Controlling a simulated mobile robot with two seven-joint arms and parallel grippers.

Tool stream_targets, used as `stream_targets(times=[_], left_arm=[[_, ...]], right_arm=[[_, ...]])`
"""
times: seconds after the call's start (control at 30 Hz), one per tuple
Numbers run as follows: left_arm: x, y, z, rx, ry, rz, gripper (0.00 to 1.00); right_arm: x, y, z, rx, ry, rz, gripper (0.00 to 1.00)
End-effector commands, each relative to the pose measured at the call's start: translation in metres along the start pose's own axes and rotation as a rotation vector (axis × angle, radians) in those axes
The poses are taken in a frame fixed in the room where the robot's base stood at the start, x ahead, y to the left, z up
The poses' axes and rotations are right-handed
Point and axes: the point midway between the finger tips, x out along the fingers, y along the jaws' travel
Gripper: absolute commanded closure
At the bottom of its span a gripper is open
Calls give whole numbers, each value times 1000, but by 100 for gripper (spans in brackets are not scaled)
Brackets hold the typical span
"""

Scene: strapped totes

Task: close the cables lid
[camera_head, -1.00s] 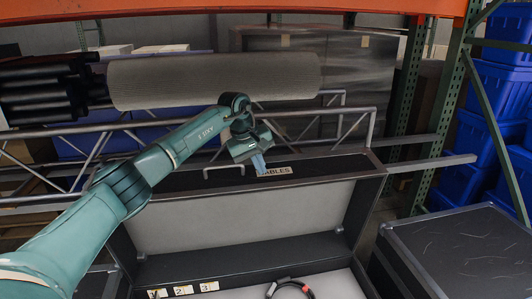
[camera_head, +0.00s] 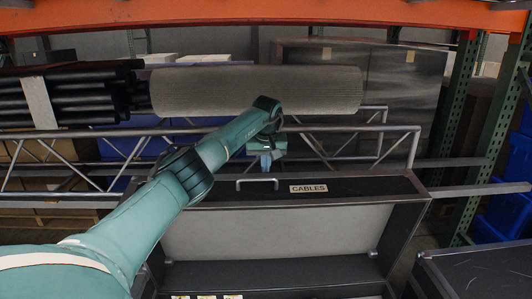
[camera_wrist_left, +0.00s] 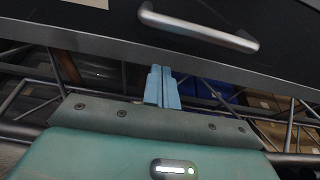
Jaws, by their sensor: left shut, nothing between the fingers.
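The cables lid (camera_head: 370,192) stands open and upright at the back of its dark case (camera_head: 270,275), its pale inner lining facing me. Its dark upper face carries a white CABLES label (camera_head: 308,188) and a metal handle (camera_head: 257,183). My left gripper (camera_head: 265,163) is shut and empty at the lid's upper edge, just above the handle. In the left wrist view its blue fingers (camera_wrist_left: 162,88) point toward the lid's metal edge (camera_wrist_left: 215,67), with the handle (camera_wrist_left: 198,28) beyond. I cannot tell whether they touch the edge. My right gripper is out of view.
Behind the lid run a metal truss rail (camera_head: 340,128) and a large pale roll (camera_head: 255,90). Black tubes (camera_head: 80,95) lie at the left. Another dark case (camera_head: 480,270) stands at the lower right. Green rack posts (camera_head: 490,140) rise at the right.

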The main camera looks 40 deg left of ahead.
Motion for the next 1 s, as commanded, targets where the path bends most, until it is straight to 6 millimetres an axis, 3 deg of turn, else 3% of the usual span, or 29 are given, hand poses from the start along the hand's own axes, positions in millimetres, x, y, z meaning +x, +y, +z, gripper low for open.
stream_targets(times=[0.53,1.0], left_arm=[[-13,0,33,2,0,1,100],[-15,0,38,-1,0,1,100]], right_arm=[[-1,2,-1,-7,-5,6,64],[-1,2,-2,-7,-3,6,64]])
